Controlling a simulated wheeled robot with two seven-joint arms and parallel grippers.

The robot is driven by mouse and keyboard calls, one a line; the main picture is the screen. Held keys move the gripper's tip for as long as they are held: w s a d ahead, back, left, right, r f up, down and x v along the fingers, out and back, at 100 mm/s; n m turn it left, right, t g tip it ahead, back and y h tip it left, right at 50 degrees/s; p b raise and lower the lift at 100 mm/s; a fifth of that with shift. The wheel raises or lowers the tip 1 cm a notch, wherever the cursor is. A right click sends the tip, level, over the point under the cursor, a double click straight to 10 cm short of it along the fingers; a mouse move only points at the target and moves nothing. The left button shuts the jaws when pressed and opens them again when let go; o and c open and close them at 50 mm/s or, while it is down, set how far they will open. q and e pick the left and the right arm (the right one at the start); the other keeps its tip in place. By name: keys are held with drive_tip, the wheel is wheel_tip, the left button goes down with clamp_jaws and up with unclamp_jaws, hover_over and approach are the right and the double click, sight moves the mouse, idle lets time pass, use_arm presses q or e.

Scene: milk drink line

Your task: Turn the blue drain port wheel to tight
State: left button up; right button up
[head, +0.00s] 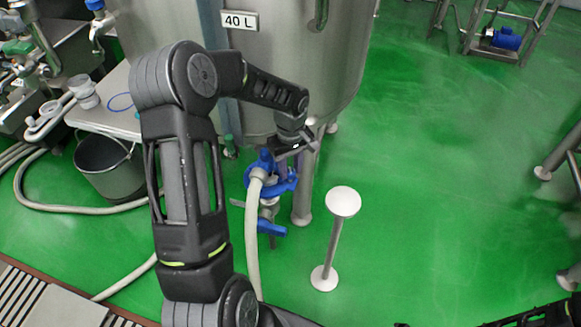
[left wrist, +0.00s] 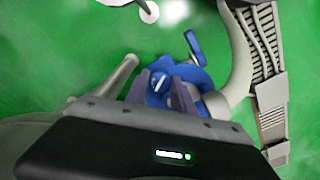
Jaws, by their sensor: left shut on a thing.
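The blue drain port wheel (head: 286,186) is under the steel tank in the head view, beside the end of a pale hose. My left gripper (head: 279,162) reaches down to it from above and is shut on it. In the left wrist view, the fingers of my left gripper (left wrist: 163,92) are on either side of a blue part with a white mark, and the rest of the wheel (left wrist: 201,77) shows behind them. The fingers hide part of the wheel.
The steel tank (head: 335,60), marked 40 L, stands right behind the wheel. A blue lever (head: 270,227) sits below it, and the pale hose (head: 252,235) hangs in front. A white-topped post (head: 342,202) stands to the right, with open green floor beyond.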

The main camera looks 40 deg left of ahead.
use_arm(q)
clamp_jaws()
drive_tip(key=shift+m, duration=0.3)
drive_tip(key=m, duration=0.4)
drive_tip(key=shift+m, duration=0.4)
drive_tip(key=m, duration=0.6)
drive_tip(key=m+p, duration=0.1)
drive_tip(key=m, duration=0.5)
drive_tip(key=shift+a+m, duration=0.1)
drive_tip(key=shift+m, duration=0.2)
drive_tip(key=m+p, duration=0.1)
drive_tip(key=m, duration=0.4)
drive_tip(key=shift+m, duration=0.4)
drive_tip(key=o, duration=0.9)
unclamp_jaws()
